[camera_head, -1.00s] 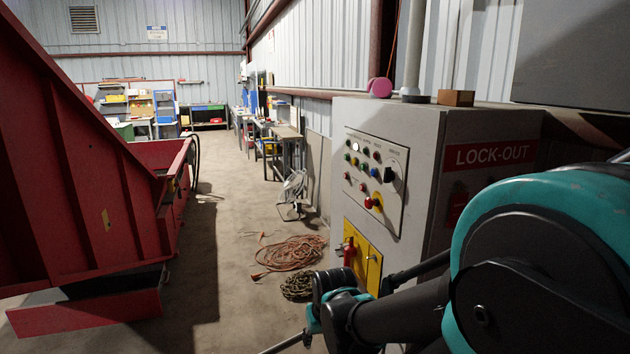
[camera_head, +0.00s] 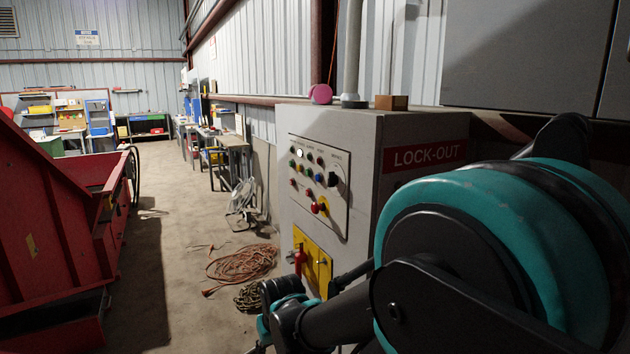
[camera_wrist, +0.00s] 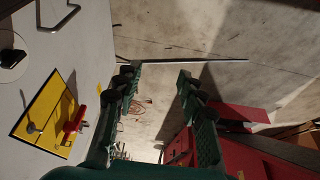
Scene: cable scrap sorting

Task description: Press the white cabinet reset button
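The grey-white cabinet (camera_head: 395,130) stands right of centre in the head view. Its front panel (camera_head: 335,205) carries several small coloured buttons, a black knob and a red knob. The white button (camera_head: 300,153) is in the panel's upper left part and looks bright. In the wrist view my gripper (camera_wrist: 158,76) is open with nothing between its fingers. It is beside the cabinet front, near the yellow plate (camera_wrist: 42,112) with a red handle (camera_wrist: 76,120). The white button does not show in the wrist view. My arm covers the cabinet's lower right side in the head view.
A red metal bin (camera_head: 90,215) stands at the left. An orange cable coil (camera_head: 242,263) and a chain pile (camera_head: 250,296) lie on the floor beside the cabinet. A pink round object (camera_head: 320,94) and brown block (camera_head: 391,103) sit on the cabinet top.

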